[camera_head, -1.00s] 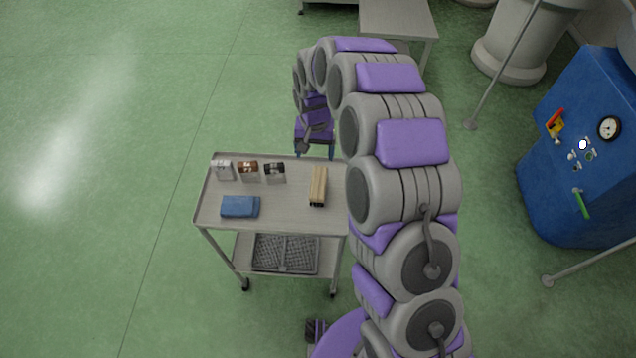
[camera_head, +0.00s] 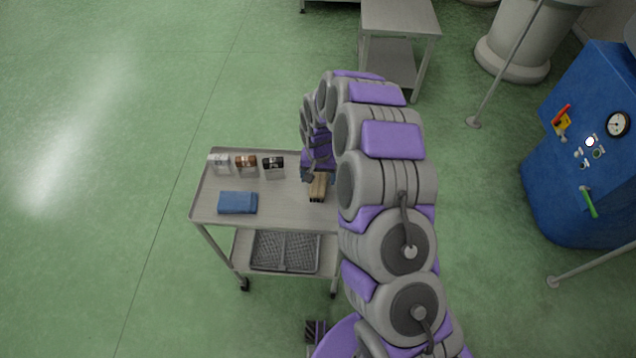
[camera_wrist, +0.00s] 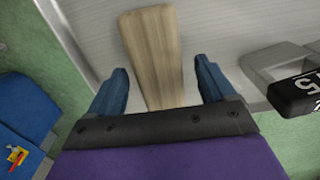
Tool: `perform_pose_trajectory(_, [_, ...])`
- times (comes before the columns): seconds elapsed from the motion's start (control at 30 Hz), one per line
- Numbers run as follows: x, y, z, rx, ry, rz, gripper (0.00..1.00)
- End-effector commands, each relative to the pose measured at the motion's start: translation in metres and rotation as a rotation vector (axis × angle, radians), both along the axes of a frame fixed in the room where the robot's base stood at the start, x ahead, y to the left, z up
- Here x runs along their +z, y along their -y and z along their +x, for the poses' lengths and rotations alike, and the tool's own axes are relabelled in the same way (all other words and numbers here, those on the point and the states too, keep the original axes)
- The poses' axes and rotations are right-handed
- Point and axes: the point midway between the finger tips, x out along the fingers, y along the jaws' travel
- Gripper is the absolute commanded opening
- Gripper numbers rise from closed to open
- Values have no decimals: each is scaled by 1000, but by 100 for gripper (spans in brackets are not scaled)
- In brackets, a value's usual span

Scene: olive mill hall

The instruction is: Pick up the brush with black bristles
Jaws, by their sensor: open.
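The brush (camera_head: 318,188) lies on the cart's top toward its right side. It has a pale wooden body and a dark near end in the head view. In the wrist view its wooden body (camera_wrist: 152,45) runs between the two blue fingers of my gripper (camera_wrist: 161,68). The gripper is open, with a gap on both sides of the wood. The bristles are not visible in the wrist view. In the head view my arm hides part of the brush and most of the gripper.
The grey cart (camera_head: 275,208) also carries a folded blue cloth (camera_head: 237,203) and three small blocks with white (camera_head: 220,163), brown (camera_head: 246,166) and black (camera_head: 273,167) tops. A dark basket (camera_head: 285,252) sits on the lower shelf. A blue machine (camera_head: 570,170) stands right.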

Motion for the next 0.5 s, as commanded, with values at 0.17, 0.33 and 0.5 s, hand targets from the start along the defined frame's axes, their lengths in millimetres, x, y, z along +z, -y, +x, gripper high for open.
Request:
perform_pose_trajectory(0.17, [-13, -1, 0, 1, 1, -1, 83])
perform_pose_trajectory(0.33, [-12, -1, 0, 1, 2, -2, 81])
perform_pose_trajectory(0.5, [-12, -1, 1, 1, 2, -1, 65])
